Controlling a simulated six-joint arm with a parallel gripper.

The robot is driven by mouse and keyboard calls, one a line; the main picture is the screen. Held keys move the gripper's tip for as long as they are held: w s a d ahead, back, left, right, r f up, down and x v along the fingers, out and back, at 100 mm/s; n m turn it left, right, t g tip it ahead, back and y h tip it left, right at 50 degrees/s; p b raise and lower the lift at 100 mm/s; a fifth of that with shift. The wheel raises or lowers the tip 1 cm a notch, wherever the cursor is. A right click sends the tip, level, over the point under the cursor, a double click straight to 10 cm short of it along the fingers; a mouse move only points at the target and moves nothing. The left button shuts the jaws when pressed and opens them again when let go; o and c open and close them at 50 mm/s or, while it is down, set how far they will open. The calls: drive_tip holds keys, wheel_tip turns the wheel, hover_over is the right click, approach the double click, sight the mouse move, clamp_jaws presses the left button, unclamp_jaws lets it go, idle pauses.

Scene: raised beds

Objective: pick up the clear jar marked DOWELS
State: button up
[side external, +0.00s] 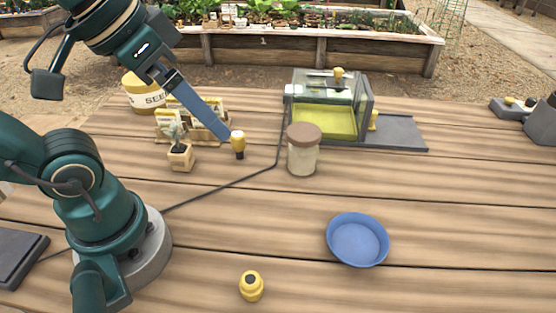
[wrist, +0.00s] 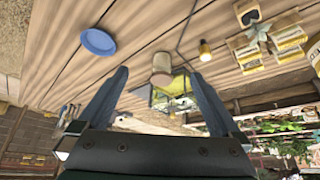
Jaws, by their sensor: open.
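The clear jar (side external: 302,158) has a brown lid and pale contents and stands upright on the wooden table. I cannot read any marking on it. My gripper (side external: 226,136) is open and empty, up and to the left of the jar in the side view, with its blue fingers pointing down toward the table. In the wrist view the jar (wrist: 161,72) shows beyond the gap between the spread fingers of my gripper (wrist: 153,72), apart from both.
A yellow-topped tool (side external: 238,144) appears beside the fingertips. A clear-walled box (side external: 328,122) stands close behind the jar. Seed packets (side external: 205,122) and a small potted plant (side external: 180,157) are left. A blue dish (side external: 357,240) and yellow item (side external: 251,287) lie in front. A dark cord crosses the table.

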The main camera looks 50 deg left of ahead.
drive_tip(key=w+d+r+m+t+h, duration=0.25)
drive_tip(key=w+d+r+h, duration=0.2)
drive_tip(key=w+d, duration=0.5)
drive_tip(key=n+t+y, duration=0.4)
drive_tip(key=n+y, duration=0.4)
drive_tip(key=y, duration=0.3)
hover_over(297, 146)
wheel_tip(297, 146, down, 6)
drive_tip(key=shift+g, duration=0.25)
drive_tip(key=f, duration=1.2)
drive_tip(key=shift+s+d+f, duration=0.25)
drive_tip(key=shift+s+f, duration=0.05)
drive_tip(key=shift+w+a+f, duration=0.1)
drive_tip(key=shift+w+f, duration=0.05)
drive_tip(key=shift+f, duration=0.3)
drive_tip(key=shift+x, duration=3.6)
drive_tip(key=shift+c, duration=0.3)
